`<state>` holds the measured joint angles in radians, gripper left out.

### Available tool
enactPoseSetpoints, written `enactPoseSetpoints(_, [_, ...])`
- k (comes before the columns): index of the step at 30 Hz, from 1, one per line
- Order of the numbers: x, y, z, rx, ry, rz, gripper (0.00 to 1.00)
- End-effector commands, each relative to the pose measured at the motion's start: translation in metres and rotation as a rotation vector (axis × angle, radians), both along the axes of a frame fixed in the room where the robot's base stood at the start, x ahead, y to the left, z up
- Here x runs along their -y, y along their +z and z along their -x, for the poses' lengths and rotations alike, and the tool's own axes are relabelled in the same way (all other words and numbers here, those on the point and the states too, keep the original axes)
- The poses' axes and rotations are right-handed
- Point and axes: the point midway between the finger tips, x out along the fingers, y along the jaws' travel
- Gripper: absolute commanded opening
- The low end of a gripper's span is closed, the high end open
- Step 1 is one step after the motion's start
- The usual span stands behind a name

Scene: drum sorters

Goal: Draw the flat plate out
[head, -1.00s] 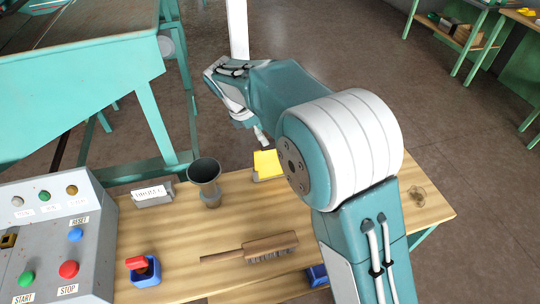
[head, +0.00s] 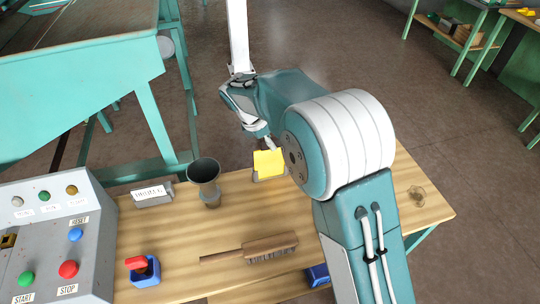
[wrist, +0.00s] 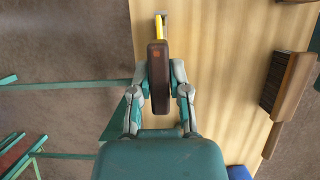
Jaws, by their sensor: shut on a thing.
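The flat plate is yellow (head: 268,162) and stands at the far edge of the wooden bench, in a small grey holder (head: 256,177). In the wrist view the yellow plate (wrist: 159,27) shows edge-on as a narrow strip, with the grey holder at its far end. A dark brown grip (wrist: 158,80) lies in line with the plate, nearer the camera. My gripper (wrist: 160,90) is shut on this brown grip, one finger on each side. In the head view my gripper (head: 268,143) is just above the plate. How deep the plate sits in the holder cannot be told.
A grey metal cup (head: 205,180) and a labelled block (head: 152,194) stand left of the plate. A wooden brush (head: 255,249) lies nearer, beside a red-and-blue item (head: 144,270). A button panel (head: 60,240) is at left. Bare bench lies between plate and brush.

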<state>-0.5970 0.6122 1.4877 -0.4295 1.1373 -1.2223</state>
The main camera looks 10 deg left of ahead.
Motion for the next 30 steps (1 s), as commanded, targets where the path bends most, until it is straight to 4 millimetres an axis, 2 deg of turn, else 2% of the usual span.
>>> enactPoseSetpoints(8, [0.001, 0.003, 0.000, 0.000, -0.001, 0.000, 0.00])
enactPoseSetpoints(11, [0.000, 0.014, -0.001, 0.003, 0.000, -0.001, 0.00])
enactPoseSetpoints(21, [0.000, 0.081, 0.000, 0.003, 0.000, -0.001, 0.00])
enactPoseSetpoints(25, [0.000, 0.096, 0.000, 0.002, -0.001, -0.001, 0.00])
enactPoseSetpoints(30, [0.000, 0.101, 0.000, 0.000, 0.000, 0.000, 0.00])
